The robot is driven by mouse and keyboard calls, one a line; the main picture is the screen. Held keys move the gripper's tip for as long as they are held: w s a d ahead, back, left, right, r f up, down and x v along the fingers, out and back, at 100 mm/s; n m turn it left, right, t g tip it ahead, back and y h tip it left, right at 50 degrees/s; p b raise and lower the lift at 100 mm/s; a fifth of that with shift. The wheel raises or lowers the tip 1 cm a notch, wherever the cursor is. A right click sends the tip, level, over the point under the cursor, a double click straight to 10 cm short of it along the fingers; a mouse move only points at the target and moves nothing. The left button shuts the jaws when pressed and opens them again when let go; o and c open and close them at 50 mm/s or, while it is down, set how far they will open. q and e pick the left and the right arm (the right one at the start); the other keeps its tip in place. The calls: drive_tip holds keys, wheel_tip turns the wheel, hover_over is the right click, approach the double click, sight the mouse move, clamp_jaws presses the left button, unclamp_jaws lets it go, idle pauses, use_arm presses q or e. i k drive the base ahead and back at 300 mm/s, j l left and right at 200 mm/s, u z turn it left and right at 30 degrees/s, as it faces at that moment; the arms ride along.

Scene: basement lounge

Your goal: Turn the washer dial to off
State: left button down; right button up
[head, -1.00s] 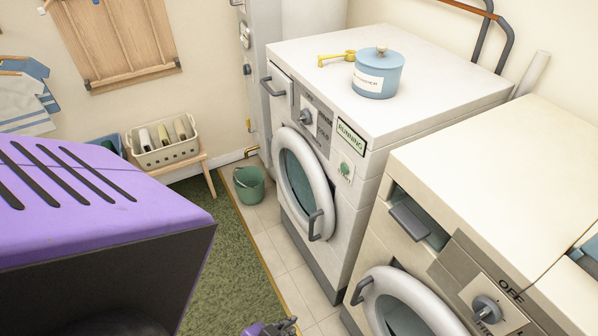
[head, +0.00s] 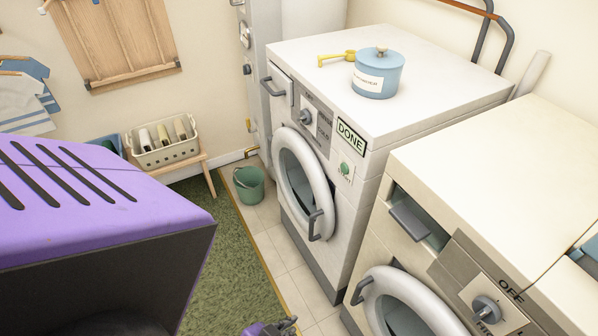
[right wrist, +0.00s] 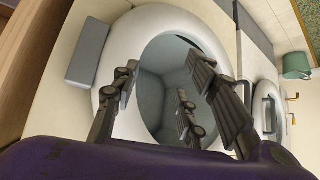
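The white machine (head: 385,125), which looks like the washer, stands at the back in the head view. Its dial (head: 305,117) is on the front panel; the pointer direction is too small to tell. A sign (head: 351,136) beside it reads DONE, above a green button (head: 344,168). My right gripper (head: 275,328) shows only partly at the bottom edge. My left gripper is not in view.
A cream machine (head: 480,180) with its own dial (head: 487,309), labelled OFF above, stands nearer on the right. A blue canister (head: 378,75) and a yellow scoop (head: 336,58) sit on the white machine. A green bucket (head: 249,185) stands on the floor beside it.

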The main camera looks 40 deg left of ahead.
sight(305, 117)
drive_tip(key=u, duration=1.25)
